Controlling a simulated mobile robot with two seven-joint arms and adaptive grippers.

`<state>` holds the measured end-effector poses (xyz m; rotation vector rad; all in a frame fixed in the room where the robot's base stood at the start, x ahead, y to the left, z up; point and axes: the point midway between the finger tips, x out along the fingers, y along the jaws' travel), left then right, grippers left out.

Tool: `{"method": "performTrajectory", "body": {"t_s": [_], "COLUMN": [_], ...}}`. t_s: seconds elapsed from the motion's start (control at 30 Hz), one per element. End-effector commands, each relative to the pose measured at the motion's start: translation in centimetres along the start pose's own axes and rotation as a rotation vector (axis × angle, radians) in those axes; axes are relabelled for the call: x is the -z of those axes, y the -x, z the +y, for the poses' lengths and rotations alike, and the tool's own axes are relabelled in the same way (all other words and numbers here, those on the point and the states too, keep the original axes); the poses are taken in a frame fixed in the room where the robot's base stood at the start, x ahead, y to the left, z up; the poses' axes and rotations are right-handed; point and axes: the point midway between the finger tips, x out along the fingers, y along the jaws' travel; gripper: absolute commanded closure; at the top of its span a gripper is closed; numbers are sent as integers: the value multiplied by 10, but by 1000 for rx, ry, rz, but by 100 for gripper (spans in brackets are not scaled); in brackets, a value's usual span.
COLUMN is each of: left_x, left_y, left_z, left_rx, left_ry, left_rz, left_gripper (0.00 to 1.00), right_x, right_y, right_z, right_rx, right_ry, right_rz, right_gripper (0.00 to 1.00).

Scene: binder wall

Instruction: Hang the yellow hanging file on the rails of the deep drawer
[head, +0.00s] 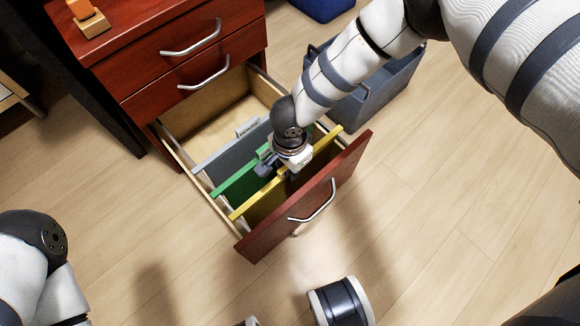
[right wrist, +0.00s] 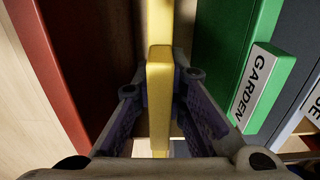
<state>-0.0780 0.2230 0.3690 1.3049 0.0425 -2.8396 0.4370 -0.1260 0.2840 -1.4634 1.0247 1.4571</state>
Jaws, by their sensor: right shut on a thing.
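The yellow hanging file (head: 265,198) is in the front part of the open deep drawer (head: 262,239), its bar running from side to side. Its bar ends appear at or just above the side rails; I cannot tell whether they rest on them. My right gripper (head: 285,173) is over the drawer, shut on the middle of the yellow bar. In the right wrist view the yellow bar (right wrist: 159,100) runs between the two fingers (right wrist: 160,125). The file's lower part is hidden in the drawer. My left gripper is not in view.
A green file (head: 232,180) labelled GARDEN (right wrist: 258,85) hangs just behind the yellow one. A grey file (head: 222,155) hangs behind that. The drawer's rear is empty. A grey bin (head: 385,90) stands right of the cabinet. An orange object (head: 80,9) is on the cabinet top.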

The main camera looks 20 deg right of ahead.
Motion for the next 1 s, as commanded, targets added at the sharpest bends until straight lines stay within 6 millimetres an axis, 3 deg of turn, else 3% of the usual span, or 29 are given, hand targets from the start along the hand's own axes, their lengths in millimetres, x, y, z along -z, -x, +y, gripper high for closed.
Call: {"method": "performTrajectory", "body": {"t_s": [0.47,0.5,0.6,0.87,1.0], "left_x": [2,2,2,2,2], "left_y": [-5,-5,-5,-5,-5], "left_z": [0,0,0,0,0], "left_rx": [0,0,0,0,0], "left_ry": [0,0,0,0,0], "left_rz": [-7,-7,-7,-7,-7], "left_gripper": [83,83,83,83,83], "right_x": [0,0,0,0,1], "right_y": [-8,-8,-8,-7,12], "right_z": [0,0,0,0,-1], "right_rx": [0,0,0,0,2], "right_ry": [0,0,0,0,-1], "right_rz": [0,0,0,0,0], "right_gripper": [100,81,64,64,64]}}
